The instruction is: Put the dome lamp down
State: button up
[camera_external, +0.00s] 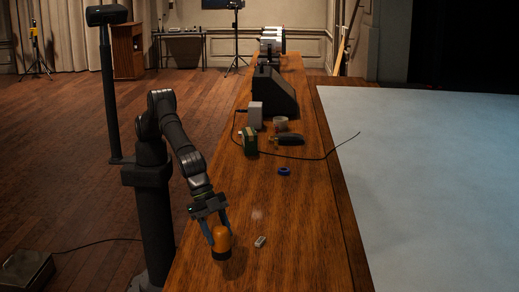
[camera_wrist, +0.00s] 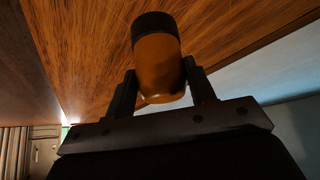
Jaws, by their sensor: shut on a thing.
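The dome lamp (camera_external: 221,239) is orange with a rounded top and a dark base. It is upright at the near end of the wooden desk (camera_external: 300,235). Its base is at or very close to the desk top; I cannot tell whether it touches. My gripper (camera_external: 219,235) points down with its fingers on both sides of the lamp's dome. In the wrist view the lamp (camera_wrist: 158,65) sits between the two fingers of my gripper (camera_wrist: 160,88), with its dark base pointing away from the camera.
A small light grey block (camera_external: 260,241) lies just right of the lamp. Farther along are a blue ring (camera_external: 284,171), a green box (camera_external: 249,141), a dark-handled tool (camera_external: 288,139), a grey box (camera_external: 255,115) and a thin black cable (camera_external: 335,149). Bare desk lies between the block and the ring.

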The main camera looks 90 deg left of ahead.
jog(key=shift+s+r, duration=0.45)
jog(key=shift+s, duration=0.15)
jog(key=w+a+n+t+y, duration=0.15)
jog(key=a+n, duration=0.25)
jog(key=a, duration=3.1)
jog(key=shift+n+y, duration=0.3)
jog(key=shift+y, duration=0.05)
jog(key=shift+w+a+f, duration=0.95)
jog(key=shift+w+f, duration=0.7)
jog(key=shift+f, duration=0.15)
jog(key=shift+w+a+f, duration=0.9)
jog(key=shift+w+f, duration=0.7)
jog(key=shift+f, duration=0.2)
jog(key=shift+w+a+f, duration=0.95)
jog(key=shift+w+f, duration=0.7)
jog(key=shift+f, duration=0.15)
jog(key=shift+f, duration=0.1)
jog(key=o, duration=1.1)
jog(key=shift+f, duration=0.1)
